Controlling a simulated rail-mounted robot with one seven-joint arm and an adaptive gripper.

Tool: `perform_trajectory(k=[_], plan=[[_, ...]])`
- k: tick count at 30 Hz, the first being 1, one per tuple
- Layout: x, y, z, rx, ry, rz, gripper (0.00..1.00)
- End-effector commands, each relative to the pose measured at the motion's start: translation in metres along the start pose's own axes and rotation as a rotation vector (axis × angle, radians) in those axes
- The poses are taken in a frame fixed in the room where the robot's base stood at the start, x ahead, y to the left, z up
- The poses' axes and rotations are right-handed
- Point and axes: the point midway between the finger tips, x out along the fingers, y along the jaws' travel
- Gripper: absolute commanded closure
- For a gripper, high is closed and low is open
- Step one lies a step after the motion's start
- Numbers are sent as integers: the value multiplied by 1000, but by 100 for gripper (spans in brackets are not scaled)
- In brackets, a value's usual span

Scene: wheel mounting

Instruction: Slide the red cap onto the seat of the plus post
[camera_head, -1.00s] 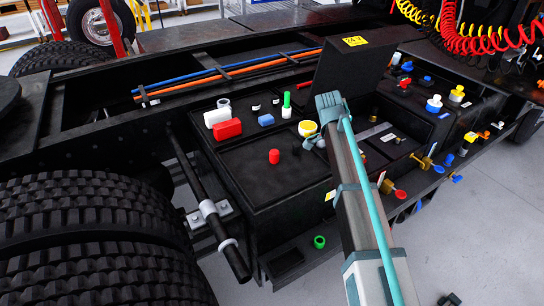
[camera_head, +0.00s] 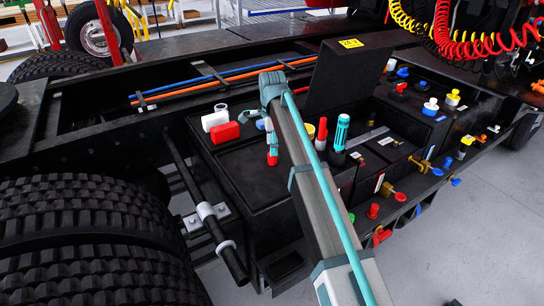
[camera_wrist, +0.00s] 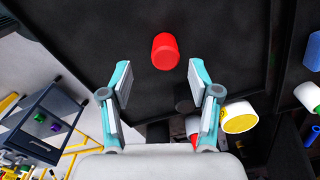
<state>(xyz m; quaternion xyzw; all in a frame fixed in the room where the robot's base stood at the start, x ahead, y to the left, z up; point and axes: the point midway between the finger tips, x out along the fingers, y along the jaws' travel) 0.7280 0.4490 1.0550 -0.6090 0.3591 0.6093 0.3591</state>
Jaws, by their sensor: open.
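The red cap (camera_head: 272,160) stands on the black deck of the box on the truck frame, under my fingertips. In the wrist view the red cap (camera_wrist: 165,51) shows between and just beyond my open fingers, with dark surface visible on both sides of it. My gripper (camera_wrist: 160,70) is open and empty. In the head view my gripper (camera_head: 271,150) points down from above, and the cap's upper part lies close to the fingers. A small dark upright piece (camera_wrist: 184,100) stands near my right finger. I cannot make out a plus shape on any post.
A red block (camera_head: 225,132) and a white block (camera_head: 214,119) stand behind the cap. A red-topped piece (camera_head: 321,133) and a teal cylinder (camera_head: 341,132) stand right of my arm. The raised lid (camera_head: 345,75) rises behind.

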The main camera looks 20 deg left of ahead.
Motion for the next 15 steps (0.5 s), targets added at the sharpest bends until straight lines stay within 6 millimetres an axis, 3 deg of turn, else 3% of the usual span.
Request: perform_trajectory(k=[5, 15], plan=[[9, -2, 1, 0, 0, 2, 38], [49, -6, 2, 0, 1, 1, 38]])
